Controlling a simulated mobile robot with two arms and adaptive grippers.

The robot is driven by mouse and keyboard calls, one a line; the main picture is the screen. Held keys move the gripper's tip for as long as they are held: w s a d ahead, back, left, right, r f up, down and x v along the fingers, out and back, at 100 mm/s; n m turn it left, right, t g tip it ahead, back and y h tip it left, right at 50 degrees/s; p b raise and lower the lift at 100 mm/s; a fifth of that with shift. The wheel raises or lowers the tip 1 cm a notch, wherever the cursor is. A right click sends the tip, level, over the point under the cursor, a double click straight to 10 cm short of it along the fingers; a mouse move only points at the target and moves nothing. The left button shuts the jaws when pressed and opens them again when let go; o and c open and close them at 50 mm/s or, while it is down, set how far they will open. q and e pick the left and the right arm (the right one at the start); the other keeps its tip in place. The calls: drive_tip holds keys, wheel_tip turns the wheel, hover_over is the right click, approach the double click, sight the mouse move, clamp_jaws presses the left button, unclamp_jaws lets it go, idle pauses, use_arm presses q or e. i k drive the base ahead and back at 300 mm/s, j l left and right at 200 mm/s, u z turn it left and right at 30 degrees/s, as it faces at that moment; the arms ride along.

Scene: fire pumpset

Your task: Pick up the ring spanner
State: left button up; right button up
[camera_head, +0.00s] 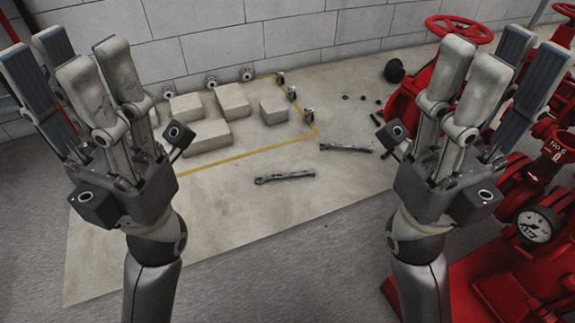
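A grey metal spanner (287,177) lies flat on the pale floor panel near the middle of the view, with what looks like a ring at its left end. A second grey spanner-like tool (347,148) lies behind it and to the right, near the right gripper's wrist; its end shapes are too small to tell. My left gripper (62,62) is raised at the left, fingers up, open and empty. My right gripper (490,65) is raised at the right, fingers up, open and empty. Both are apart from the tools.
Several pale blocks (233,101) stand inside a yellow floor line (250,155). Red pump equipment with a gauge (536,225) and a handwheel (459,29) fills the right side. Small dark parts lie near a black piece (394,70). The floor panel's front (150,235) is clear.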

sight(301, 174)
drive_tip(key=i+j+z, duration=0.15)
drive_tip(key=z, duration=0.65)
drive_tip(key=i+j+z, duration=0.15)
drive_tip(key=j, duration=0.25)
drive_tip(key=i+j+z, duration=0.2)
drive_tip(key=j, duration=0.2)
drive_tip(key=i+j+z, duration=0.15)
drive_tip(key=j, duration=0.25)
drive_tip(key=j+z, duration=0.2)
drive_tip(key=j, duration=0.2)
drive_tip(key=i+j+z, duration=0.15)
drive_tip(key=j, duration=0.3)
drive_tip(key=i+j, duration=0.1)
drive_tip(key=j, duration=1.5)
drive_tip(key=i+z, duration=0.05)
